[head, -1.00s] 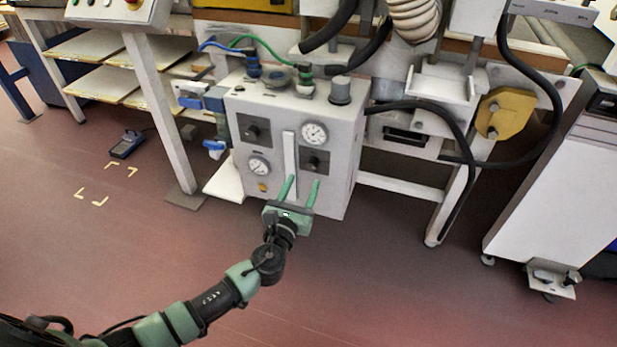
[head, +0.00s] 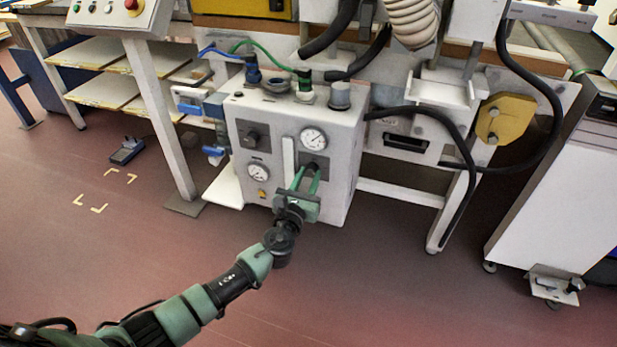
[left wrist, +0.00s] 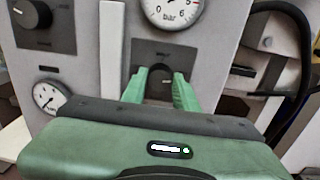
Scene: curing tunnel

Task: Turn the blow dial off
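A grey control box (head: 340,190) under the machine carries two black dials on dark square plates. One dial (head: 252,134) is at the upper left of its front; the other (head: 316,163) is at the lower right, under a gauge. I cannot read a label naming the blow dial. My left gripper (head: 307,169) is at the lower-right dial, fingers pointing at the panel. In the left wrist view its green fingers lie on both sides of that dial (left wrist: 161,77), apparently closed on it; the fingers partly hide its plate. My right gripper is not in view.
A bar gauge (head: 313,138) is just above the held dial, and a white vertical strip (head: 288,155) stands just left of it. A second gauge (head: 259,172) is lower left. Hoses (head: 435,112) run at the right. The floor in front is clear.

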